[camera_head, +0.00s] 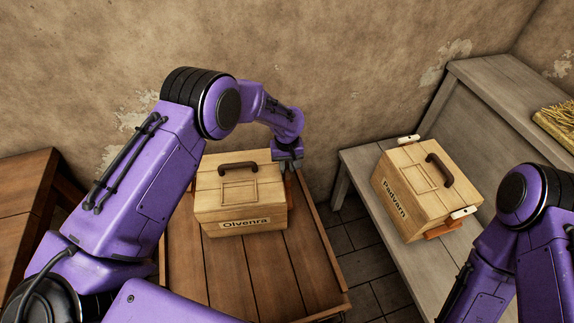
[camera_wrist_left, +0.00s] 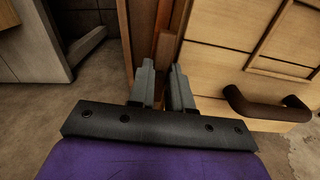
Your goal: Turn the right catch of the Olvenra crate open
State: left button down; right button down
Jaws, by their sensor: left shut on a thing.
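The Olvenra crate (camera_head: 241,197) is a pale wooden box with a dark handle on its closed lid and a name label on its front. In the left wrist view its lid (camera_wrist_left: 222,50) and handle (camera_wrist_left: 265,106) show at the right. My left gripper (camera_head: 288,164) is at the crate's right side, near the back top corner. In the left wrist view its fingers (camera_wrist_left: 164,74) are close around a reddish-brown piece (camera_wrist_left: 165,50) beside the crate, the right catch, mostly hidden by the fingers. My right gripper is out of view.
The crate stands on a brown wooden table (camera_head: 285,268) with a raised rim. To the right, the Padvarn crate (camera_head: 404,197) with pale-ended catches stands on a grey bench (camera_head: 366,172). Straw (camera_head: 558,122) lies farther right. A wall rises close behind.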

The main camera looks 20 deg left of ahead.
aim_at(287, 168)
pick_arm(q)
jog(key=c, duration=1)
grip_release()
jog(key=shift+c, duration=0.2)
notch_tip(287, 168, up, 11)
jog(key=b, duration=0.1)
jog(key=shift+f, duration=0.2)
